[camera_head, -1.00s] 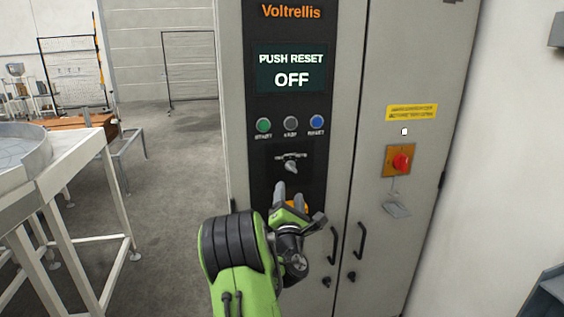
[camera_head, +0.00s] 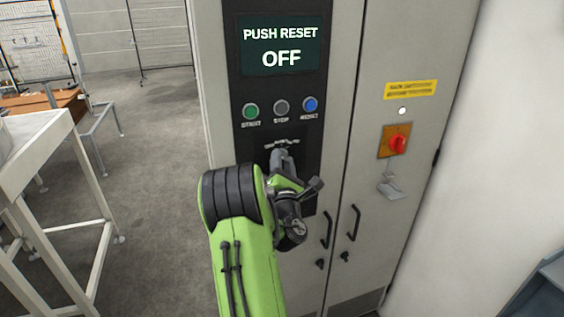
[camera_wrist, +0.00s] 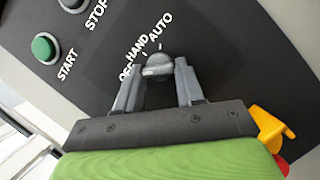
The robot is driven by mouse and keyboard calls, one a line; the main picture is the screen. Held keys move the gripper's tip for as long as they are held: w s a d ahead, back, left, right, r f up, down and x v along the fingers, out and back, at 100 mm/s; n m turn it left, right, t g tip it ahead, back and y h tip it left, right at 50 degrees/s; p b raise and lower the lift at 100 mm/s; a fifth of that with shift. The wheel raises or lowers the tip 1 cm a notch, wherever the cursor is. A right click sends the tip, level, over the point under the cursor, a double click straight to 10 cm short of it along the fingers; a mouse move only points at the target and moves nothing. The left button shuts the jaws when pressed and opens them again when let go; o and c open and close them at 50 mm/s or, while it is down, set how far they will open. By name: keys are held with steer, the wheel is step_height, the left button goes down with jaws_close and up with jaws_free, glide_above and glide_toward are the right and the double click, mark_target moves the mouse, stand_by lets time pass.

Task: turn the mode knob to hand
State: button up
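The mode knob (camera_wrist: 158,66) is a small grey rotary knob on the dark panel, with OFF, HAND and AUTO printed around it in the wrist view. I cannot tell clearly which mark it points to. My gripper (camera_wrist: 158,70) is open, with one grey finger on each side of the knob and small gaps showing. In the head view my gripper (camera_head: 281,153) is at the knob and hides most of it. The display (camera_head: 280,46) above reads PUSH RESET and OFF.
Green start (camera_head: 251,111), grey stop (camera_head: 281,107) and blue reset (camera_head: 310,104) buttons sit just above the knob. A red main switch (camera_head: 397,144) is on the right door. A yellow and red part (camera_wrist: 270,129) shows beside my gripper. Door handles (camera_head: 326,230) are below.

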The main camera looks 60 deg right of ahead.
steer(key=c, duration=0.6)
steer(key=shift+o, duration=0.2)
steer(key=shift+m+g, duration=0.3)
steer(key=m, duration=0.1)
steer(key=m+g+p, duration=0.1)
steer(key=m+p, duration=0.1)
steer(key=m, duration=0.1)
steer(key=shift+w+a+r, duration=0.2)
steer(key=shift+r, duration=0.1)
steer(key=m+p, duration=0.2)
steer(key=m+g+y+p, duration=0.1)
steer(key=m+p, duration=0.1)
steer(key=m+g+p, duration=0.1)
steer(key=m, duration=0.1)
steer(key=shift+r+y+p, duration=0.25)
steer(key=shift+y+p, duration=0.15)
steer(key=shift+s+f+m, duration=0.1)
steer(key=shift+m, duration=0.2)
